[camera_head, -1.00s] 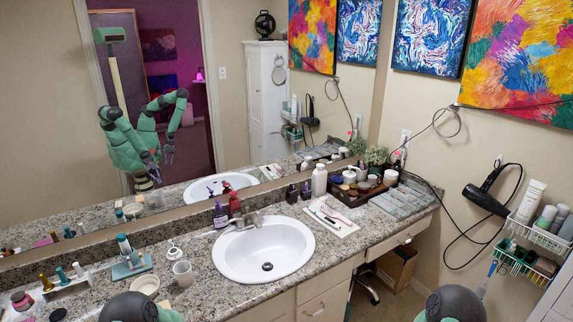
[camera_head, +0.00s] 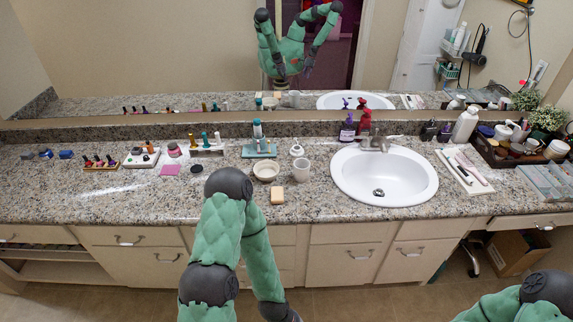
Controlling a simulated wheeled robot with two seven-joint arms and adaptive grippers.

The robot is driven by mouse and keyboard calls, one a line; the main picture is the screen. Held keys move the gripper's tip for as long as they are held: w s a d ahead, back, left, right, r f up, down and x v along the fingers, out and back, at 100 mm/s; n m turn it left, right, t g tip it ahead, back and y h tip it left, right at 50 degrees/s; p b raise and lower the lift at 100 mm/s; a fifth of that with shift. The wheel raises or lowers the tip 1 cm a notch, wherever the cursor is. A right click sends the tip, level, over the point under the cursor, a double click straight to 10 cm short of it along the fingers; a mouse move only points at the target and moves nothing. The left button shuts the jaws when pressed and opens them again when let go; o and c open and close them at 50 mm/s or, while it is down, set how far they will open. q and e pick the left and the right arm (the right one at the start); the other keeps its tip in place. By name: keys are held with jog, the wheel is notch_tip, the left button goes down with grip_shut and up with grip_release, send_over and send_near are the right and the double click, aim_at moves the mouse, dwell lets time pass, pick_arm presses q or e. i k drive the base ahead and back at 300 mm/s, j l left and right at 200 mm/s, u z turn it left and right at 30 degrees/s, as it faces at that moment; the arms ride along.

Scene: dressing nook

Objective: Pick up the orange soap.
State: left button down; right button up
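The orange soap (camera_head: 277,195) is a small, pale orange block. It lies on the granite counter close to the front edge, left of the sink and just below a small cream bowl. My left arm reaches up in the middle of the camera_head view, and its forearm runs back down to the bottom edge, below and in front of the soap. Nothing touches the soap.
The cream bowl (camera_head: 266,171) and a white cup (camera_head: 301,171) stand behind the soap. The white sink (camera_head: 384,176) is to the right. A teal tray (camera_head: 259,150) stands farther back. Drawers (camera_head: 345,257) lie below the counter edge. The counter's left front is mostly clear.

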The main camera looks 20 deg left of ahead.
aim_at(277, 192)
jog(key=j+u, duration=0.1)
jog(key=u, duration=0.35)
jog(key=j+u, duration=0.1)
jog(key=u, duration=0.3)
jog(key=i, duration=0.05)
